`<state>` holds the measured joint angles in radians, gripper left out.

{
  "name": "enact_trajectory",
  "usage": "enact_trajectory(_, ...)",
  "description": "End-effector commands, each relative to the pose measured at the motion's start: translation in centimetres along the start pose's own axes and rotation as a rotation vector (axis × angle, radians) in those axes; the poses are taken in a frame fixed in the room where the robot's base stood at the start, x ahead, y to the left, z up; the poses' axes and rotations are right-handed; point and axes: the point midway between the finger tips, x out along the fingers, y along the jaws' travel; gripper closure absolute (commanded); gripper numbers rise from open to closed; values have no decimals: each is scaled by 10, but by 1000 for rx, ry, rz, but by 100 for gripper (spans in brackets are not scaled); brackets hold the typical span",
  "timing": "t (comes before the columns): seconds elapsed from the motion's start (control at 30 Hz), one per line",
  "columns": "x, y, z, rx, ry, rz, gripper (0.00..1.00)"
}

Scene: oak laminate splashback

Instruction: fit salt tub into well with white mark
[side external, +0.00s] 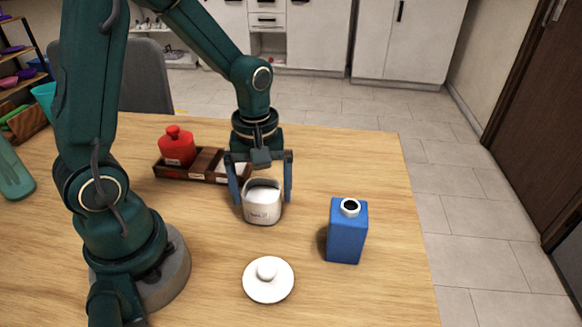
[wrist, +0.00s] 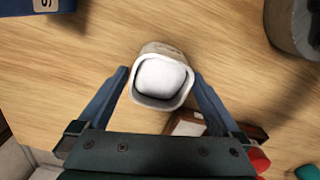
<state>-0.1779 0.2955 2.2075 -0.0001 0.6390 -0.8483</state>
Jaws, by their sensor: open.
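The salt tub (side external: 262,208) is a whitish tub with white contents, standing upright on the table; it also shows in the wrist view (wrist: 160,85). My gripper (side external: 262,198) points down with its fingers open, one on each side of the tub, not closed on it. The fingers also flank it in the wrist view (wrist: 161,73). The dark brown tray with wells (side external: 200,179) is behind and left of the tub. Its left well holds a red bottle (side external: 177,148). The middle well looks empty. A white patch shows in the right well, partly hidden by my gripper.
A blue carton (side external: 347,235) stands right of the tub. A white knobbed lid (side external: 268,283) lies in front of it. A greenish bottle (side external: 14,175) is at the far left. The table's right side and back right are clear.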

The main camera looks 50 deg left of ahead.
Motion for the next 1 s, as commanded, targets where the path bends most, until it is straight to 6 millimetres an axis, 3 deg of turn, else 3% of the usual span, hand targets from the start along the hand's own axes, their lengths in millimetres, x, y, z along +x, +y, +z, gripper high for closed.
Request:
enact_trajectory(0.23, 1, 0, 0, 0, 1, 1, 0)
enact_trajectory(0.27, 1, 0, 0, 0, 0, 0, 8)
enact_trajectory(0.5, 1, 0, 0, 0, 0, 0, 99)
enact_trajectory(0.83, -1, 0, 0, 0, 2, 2, 100)
enact_trajectory(1.0, -12, 1, -1, 0, 4, 5, 100)
